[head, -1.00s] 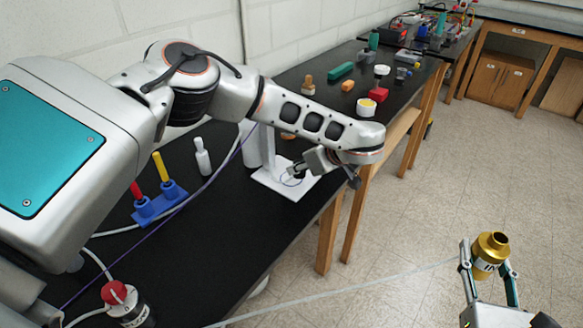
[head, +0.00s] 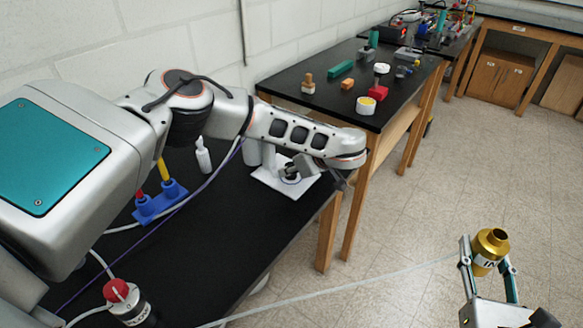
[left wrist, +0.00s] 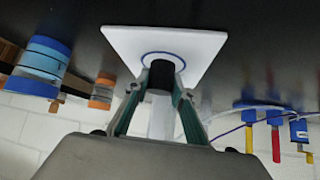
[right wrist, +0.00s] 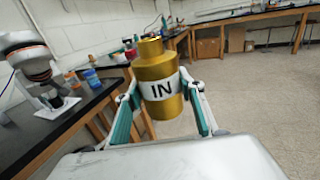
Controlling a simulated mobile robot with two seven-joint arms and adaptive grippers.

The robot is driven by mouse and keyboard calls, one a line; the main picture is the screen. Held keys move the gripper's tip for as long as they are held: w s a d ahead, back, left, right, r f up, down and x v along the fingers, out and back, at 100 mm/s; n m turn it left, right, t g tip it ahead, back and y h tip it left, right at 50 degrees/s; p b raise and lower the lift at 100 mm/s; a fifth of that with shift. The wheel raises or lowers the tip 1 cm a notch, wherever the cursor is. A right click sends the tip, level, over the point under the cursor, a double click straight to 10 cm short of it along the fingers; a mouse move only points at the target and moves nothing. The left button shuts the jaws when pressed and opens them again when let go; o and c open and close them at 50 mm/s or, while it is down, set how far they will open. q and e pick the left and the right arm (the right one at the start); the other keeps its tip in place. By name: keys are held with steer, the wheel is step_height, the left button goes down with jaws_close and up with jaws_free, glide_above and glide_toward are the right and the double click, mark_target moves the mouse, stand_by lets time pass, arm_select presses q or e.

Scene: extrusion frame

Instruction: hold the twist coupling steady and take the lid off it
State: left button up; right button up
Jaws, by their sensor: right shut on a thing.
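The twist coupling (right wrist: 157,82), a gold cylinder with a white band reading "IN" and a narrow open neck, is upright in my right gripper (right wrist: 160,98). It also shows at the lower right of the head view (head: 489,250). The right fingers are shut on its sides. My left gripper (left wrist: 161,75) is pointed down at a white plate (left wrist: 200,42) with a blue ring. Its fingertips are closed around a dark round piece, seemingly the lid (left wrist: 160,74), at the ring. Whether the lid touches the plate is hard to tell. My left arm partly hides the plate in the head view.
A pale post (head: 268,155) stands at the plate's back edge. A blue stand (head: 160,203) with red and yellow handled tools and a white bottle (head: 203,156) are left of it. A red-capped container (head: 125,300) is near the front. The floor under the coupling is clear.

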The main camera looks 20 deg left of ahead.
arm_select(q)
steer(key=o, duration=0.4)
steer(key=shift+o, duration=0.2)
steer(key=shift+d+r, duration=0.1)
steer(key=shift+r, duration=0.2)
steer(key=v, duration=1.1)
steer(key=shift+s+d+r, duration=0.15)
steer(key=shift+s+r, duration=0.05)
steer(key=shift+r, duration=0.05)
